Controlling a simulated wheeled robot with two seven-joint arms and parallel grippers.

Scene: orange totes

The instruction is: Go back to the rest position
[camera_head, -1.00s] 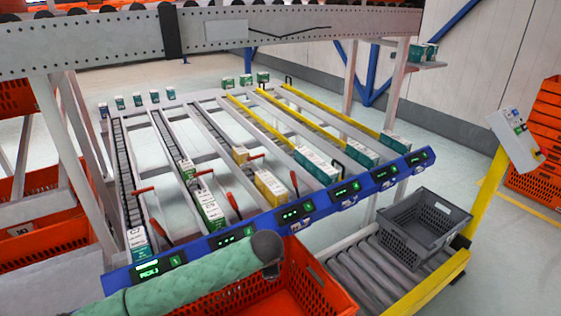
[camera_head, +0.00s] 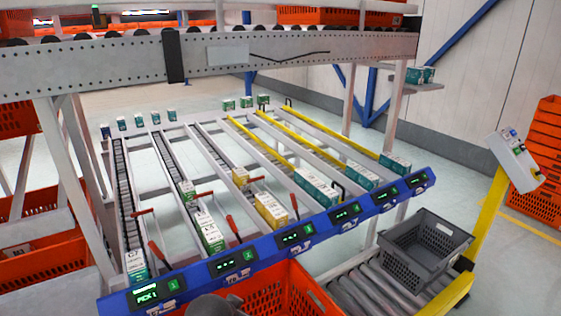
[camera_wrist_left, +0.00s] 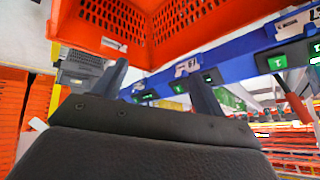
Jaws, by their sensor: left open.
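My left gripper (camera_wrist_left: 162,82) shows in the left wrist view with its two dark fingers spread and nothing between them. An orange tote (camera_wrist_left: 140,48) is beyond the fingers at the top of that view, with the blue rack front behind it. In the head view a small grey rounded part of my left arm shows at the bottom edge, in front of the orange tote (camera_head: 285,290). The left fingers do not show in the head view. My right gripper is in neither view.
The sloped rack has a blue front rail (camera_head: 300,236) with green displays. Boxes stand in its lanes, such as a yellow-white box (camera_head: 271,210) and a green-white box (camera_head: 209,232). A grey crate (camera_head: 425,243) sits on the roller conveyor at right. Orange totes (camera_head: 538,165) are stacked far right.

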